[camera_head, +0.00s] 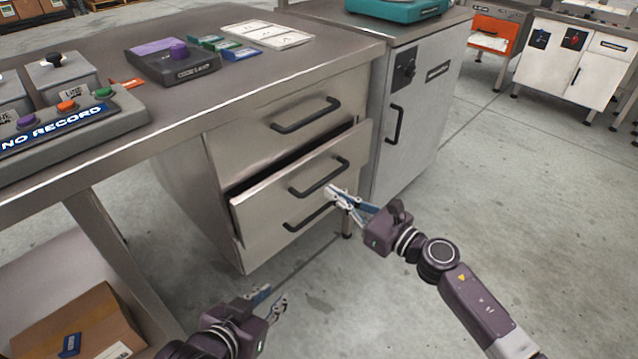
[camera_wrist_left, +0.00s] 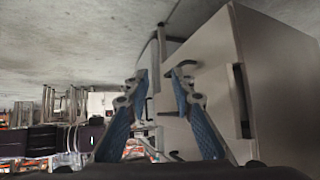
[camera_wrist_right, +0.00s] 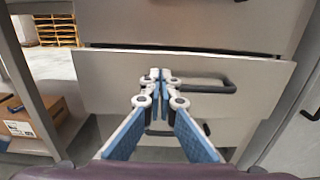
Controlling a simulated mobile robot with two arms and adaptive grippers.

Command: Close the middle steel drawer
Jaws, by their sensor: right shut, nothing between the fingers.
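The middle steel drawer (camera_head: 275,205) stands partly open under the bench, with a dark gap above its front and a black bar handle (camera_head: 319,178). In the right wrist view its front (camera_wrist_right: 110,85) fills the middle, with the gap along its top edge. My left gripper (camera_head: 272,298) is open and empty, low in front of the drawers, and shows in the left wrist view (camera_wrist_left: 157,88).
The top drawer (camera_head: 265,122) looks shut, and the bottom drawer's handle (camera_head: 308,215) is just below the middle one. A grey cabinet (camera_head: 425,120) stands to the right. A cardboard box (camera_head: 85,325) sits at lower left. The floor in front is clear.

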